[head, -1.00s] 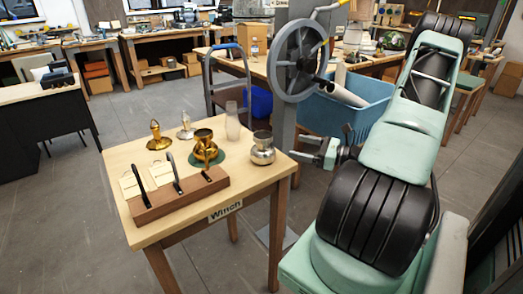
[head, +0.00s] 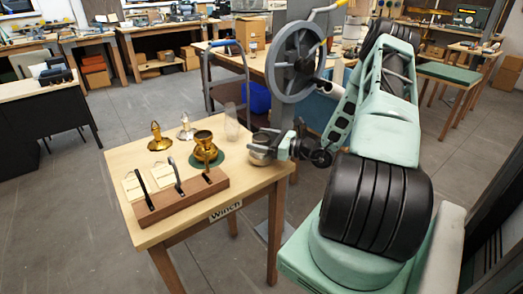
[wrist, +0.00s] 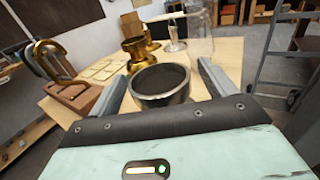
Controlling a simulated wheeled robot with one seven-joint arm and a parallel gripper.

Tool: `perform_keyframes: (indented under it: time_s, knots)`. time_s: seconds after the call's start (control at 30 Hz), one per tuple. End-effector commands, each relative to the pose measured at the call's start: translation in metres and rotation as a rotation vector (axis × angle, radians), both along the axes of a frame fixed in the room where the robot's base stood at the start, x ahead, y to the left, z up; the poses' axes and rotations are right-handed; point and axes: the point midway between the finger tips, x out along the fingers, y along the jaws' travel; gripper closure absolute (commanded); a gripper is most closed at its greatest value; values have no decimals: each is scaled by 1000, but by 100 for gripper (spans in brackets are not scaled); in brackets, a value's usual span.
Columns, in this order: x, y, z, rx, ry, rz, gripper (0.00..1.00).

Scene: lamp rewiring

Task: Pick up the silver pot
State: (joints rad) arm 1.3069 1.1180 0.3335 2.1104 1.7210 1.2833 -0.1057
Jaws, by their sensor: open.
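The silver pot (head: 262,153) stands at the right edge of the small table (head: 218,157). In the head view, my gripper (head: 281,149) is at the pot and partly hides it. In the wrist view, the round dark mouth and metal rim of the silver pot (wrist: 161,82) lie between the two fingers of my gripper (wrist: 162,80). The fingers are open, one on each side of the pot, and I cannot tell whether either touches it. The pot's lower body is hidden behind my gripper's palm.
A brass pot (head: 205,148) on a green mat, a glass jar (head: 231,124) and two lamp parts, one brass (head: 158,138) and one silver (head: 186,128), stand nearby. A wooden block (head: 180,196) with levers is at the front. A large wheel (head: 297,62) rises behind.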

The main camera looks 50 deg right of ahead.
Motion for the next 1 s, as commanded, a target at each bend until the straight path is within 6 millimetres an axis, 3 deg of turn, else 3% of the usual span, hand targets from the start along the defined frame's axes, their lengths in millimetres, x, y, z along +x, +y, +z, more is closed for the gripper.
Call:
perform_keyframes:
  time_s: [0.2,0.4,0.5,0.77,1.0]
  knots:
    - [1,0,-1,0,0,0,17]
    - [0,0,-1,1,0,0,72]
    - [1,0,0,0,-1,0,95]
    - [1,0,3,0,-2,0,95]
    - [0,-1,25,-3,-3,-1,95]
